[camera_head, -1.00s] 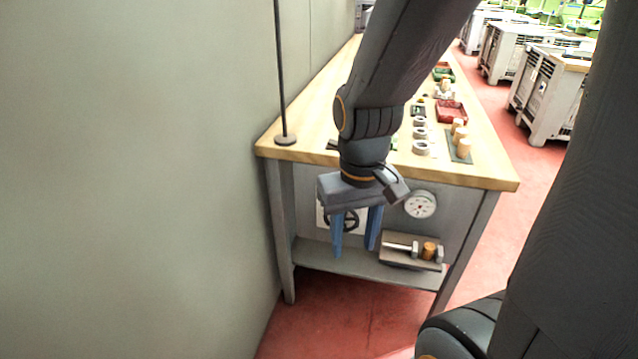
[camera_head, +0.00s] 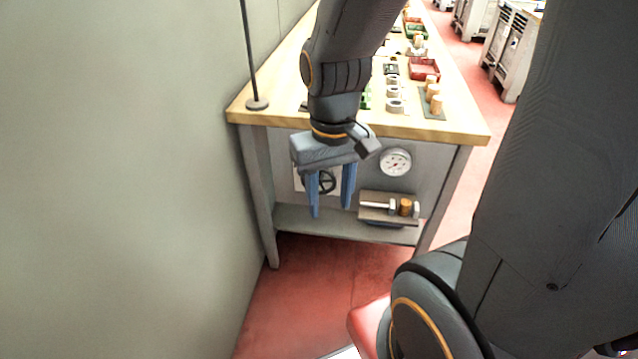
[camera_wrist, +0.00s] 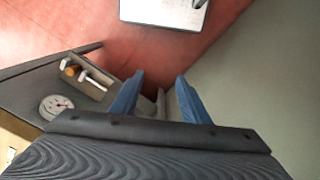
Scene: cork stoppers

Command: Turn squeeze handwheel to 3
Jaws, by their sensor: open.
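The dark handwheel (camera_head: 325,181) sits on a pale plate on the grey front panel under the bench top. My gripper (camera_head: 330,210) hangs in front of it with its blue fingers apart and empty, hiding part of the wheel. I cannot tell how far the fingertips are from the wheel. In the wrist view my gripper (camera_wrist: 158,88) shows open, and the wheel is not clearly visible. A round white dial gauge (camera_head: 396,162) is right of the wheel; it also shows in the wrist view (camera_wrist: 56,106). Its reading is too small to tell.
Below the gauge is a small vise-like fixture (camera_head: 376,208) with a cork between metal parts. The wooden bench top (camera_head: 420,128) holds rings, corks and trays. A lower shelf (camera_head: 300,221) runs beneath. A plain wall (camera_head: 110,180) stands close on the left.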

